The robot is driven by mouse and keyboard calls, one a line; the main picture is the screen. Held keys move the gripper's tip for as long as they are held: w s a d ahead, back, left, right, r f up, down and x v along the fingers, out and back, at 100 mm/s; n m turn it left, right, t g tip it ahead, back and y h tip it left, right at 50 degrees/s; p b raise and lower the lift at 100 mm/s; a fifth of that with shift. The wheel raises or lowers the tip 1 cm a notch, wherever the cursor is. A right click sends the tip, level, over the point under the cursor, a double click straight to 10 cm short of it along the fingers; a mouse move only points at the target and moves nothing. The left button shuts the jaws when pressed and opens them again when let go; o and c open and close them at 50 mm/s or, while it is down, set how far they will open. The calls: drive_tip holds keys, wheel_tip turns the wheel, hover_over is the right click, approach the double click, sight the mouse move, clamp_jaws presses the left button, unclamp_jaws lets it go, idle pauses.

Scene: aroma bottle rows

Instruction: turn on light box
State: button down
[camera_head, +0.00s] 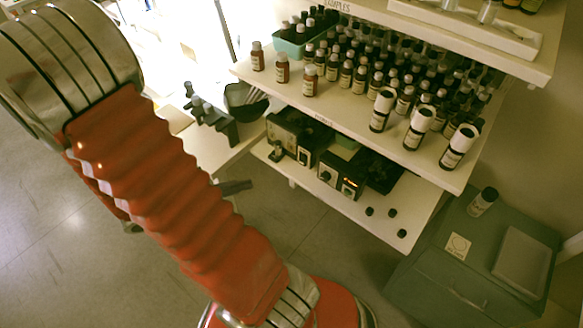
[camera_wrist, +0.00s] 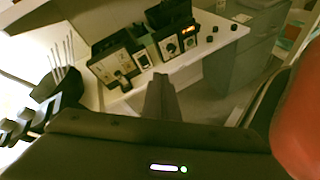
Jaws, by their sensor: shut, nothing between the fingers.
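My gripper (camera_wrist: 160,82) is shut and empty in the wrist view, its fingers pointing toward the front edge of the lower shelf and apart from the devices. In the head view, a dark piece beside my arm (camera_head: 235,187) looks like its tip. Several dark boxy devices stand on the lower shelf: a left one with a pale front panel (camera_wrist: 116,62), a small one in the middle (camera_wrist: 145,53), and a right one with knobs and a lit orange display (camera_wrist: 180,38). I cannot tell which is the light box.
Rows of brown bottles (camera_head: 345,72) crowd the shelf above (camera_head: 345,118). Small dark caps (camera_head: 392,212) lie on the lower shelf (camera_head: 375,228). A green cabinet (camera_head: 440,262) stands at the right. A black rack (camera_head: 212,122) is left of the devices. Open floor lies below.

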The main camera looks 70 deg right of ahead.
drive_tip(key=s+d+f+n+t+h, duration=0.1)
drive_tip(key=d+f+n+h, duration=0.1)
drive_tip(key=f, duration=0.4)
drive_tip(key=s+d+f+n+t+h, duration=0.1)
drive_tip(key=s+d+f+n+h, duration=0.1)
drive_tip(key=d+f+n, duration=0.2)
wheel_tip(320, 180, down, 2)
drive_tip(key=n, duration=0.2)
drive_tip(key=shift+s+d+n+h, duration=0.3)
drive_tip(key=shift+d+h, duration=0.1)
drive_tip(key=shift+f, duration=0.1)
approach(301, 163)
drive_tip(key=shift+x, duration=3.25)
drive_tip(key=shift+f, duration=0.1)
